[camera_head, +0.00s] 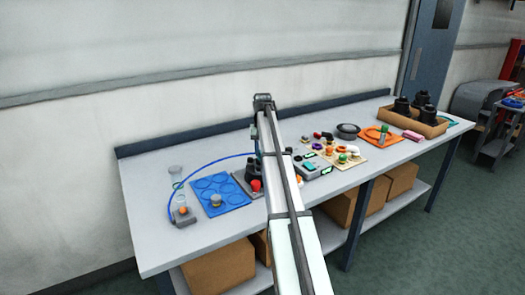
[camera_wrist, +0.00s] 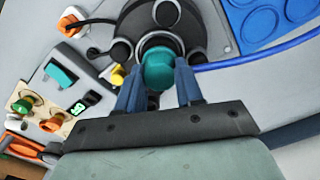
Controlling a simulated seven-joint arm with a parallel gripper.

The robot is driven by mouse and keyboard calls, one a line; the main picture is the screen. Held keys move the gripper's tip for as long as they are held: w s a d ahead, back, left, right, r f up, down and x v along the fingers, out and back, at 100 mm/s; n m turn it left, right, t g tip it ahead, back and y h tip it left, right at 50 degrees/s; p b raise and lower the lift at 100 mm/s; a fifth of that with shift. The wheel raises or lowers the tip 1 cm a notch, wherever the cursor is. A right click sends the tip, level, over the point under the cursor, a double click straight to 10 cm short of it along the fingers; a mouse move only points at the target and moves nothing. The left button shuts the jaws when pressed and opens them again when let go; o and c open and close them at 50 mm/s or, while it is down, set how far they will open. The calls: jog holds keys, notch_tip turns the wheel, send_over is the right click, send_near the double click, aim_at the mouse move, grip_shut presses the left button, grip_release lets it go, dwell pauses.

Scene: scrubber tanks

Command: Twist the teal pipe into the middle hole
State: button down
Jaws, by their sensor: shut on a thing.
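In the wrist view, my gripper (camera_wrist: 158,88) has its blue fingers closed on both sides of a teal pipe (camera_wrist: 158,70). The pipe's rounded end faces the camera. It is over or at a dark round fitting (camera_wrist: 185,42) on a grey base; I cannot tell how deep it sits. The middle hole is not clearly visible. In the head view, my arm hides the gripper and pipe, and a black fitting (camera_head: 252,170) shows beside it.
A blue mat with round recesses (camera_head: 215,192) lies left of my arm. A blue hose (camera_wrist: 260,58) curves close to the fitting. A grey control box (camera_head: 312,170) and a board with coloured knobs (camera_head: 342,158) stand right. A cardboard tray (camera_head: 418,122) holds dark tanks.

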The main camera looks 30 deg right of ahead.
jog(key=shift+m, duration=0.6)
jog(key=shift+m, duration=0.8)
jog(key=shift+m, duration=0.8)
jog(key=shift+f, duration=0.25)
jog(key=c, duration=0.6)
grip_release()
jog(key=shift+c, duration=0.2)
jog(key=shift+o, duration=0.5)
